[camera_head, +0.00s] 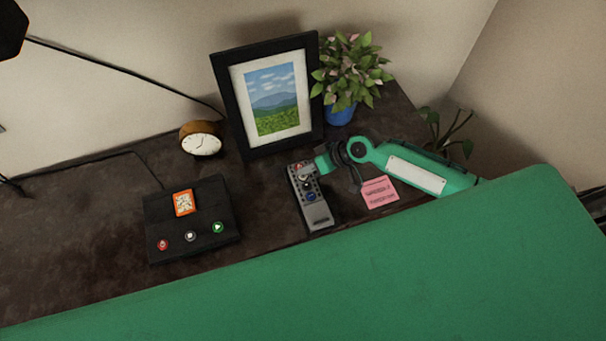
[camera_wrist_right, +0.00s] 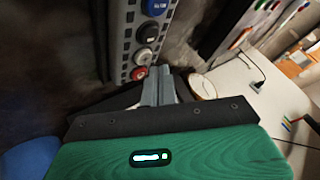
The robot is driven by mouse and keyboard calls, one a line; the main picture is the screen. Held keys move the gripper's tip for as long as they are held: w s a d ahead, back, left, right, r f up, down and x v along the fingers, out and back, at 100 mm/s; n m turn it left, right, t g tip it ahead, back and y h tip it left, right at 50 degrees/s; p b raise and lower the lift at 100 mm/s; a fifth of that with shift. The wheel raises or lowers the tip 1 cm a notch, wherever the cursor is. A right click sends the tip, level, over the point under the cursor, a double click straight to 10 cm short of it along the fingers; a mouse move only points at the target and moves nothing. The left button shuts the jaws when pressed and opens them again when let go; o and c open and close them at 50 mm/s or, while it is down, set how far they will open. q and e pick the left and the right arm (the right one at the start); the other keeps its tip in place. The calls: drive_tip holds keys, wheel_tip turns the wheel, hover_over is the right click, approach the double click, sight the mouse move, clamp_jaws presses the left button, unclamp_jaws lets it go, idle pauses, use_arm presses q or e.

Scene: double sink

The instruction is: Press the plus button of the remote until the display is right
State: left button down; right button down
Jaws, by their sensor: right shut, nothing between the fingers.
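The remote (camera_head: 318,213) lies on the dark table, grey with a black button area. In the right wrist view the remote (camera_wrist_right: 122,45) shows blue, dark and red round buttons. Which one is the plus button cannot be read. My right gripper (camera_head: 307,177) reaches in from the right over the remote's far end. Its fingers (camera_wrist_right: 161,75) are shut and empty, close beside the red button; contact cannot be told. A black box (camera_head: 209,238) to the left carries a small orange-framed panel (camera_head: 184,203), possibly the display; its content is unreadable. My left gripper is not in view.
A picture frame (camera_head: 234,92) stands behind the remote, with a blue-potted plant (camera_head: 341,113) to its right. A clock (camera_head: 201,144) stands behind the box. A pink note (camera_head: 380,193) lies right of the remote. The table's left part is fairly clear.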

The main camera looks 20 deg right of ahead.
drive_tip(key=shift+f, duration=0.1)
idle(0.4)
drive_tip(key=shift+f, duration=0.35)
drive_tip(key=shift+f+b, duration=0.5)
drive_tip(key=shift+b, duration=0.1)
idle(0.5)
drive_tip(key=shift+r, duration=0.1)
drive_tip(key=shift+r+p, duration=0.75)
drive_tip(key=shift+r, duration=0.1)
wheel_tip(320, 180, up, 5)
drive_tip(key=p, duration=0.4)
idle(0.4)
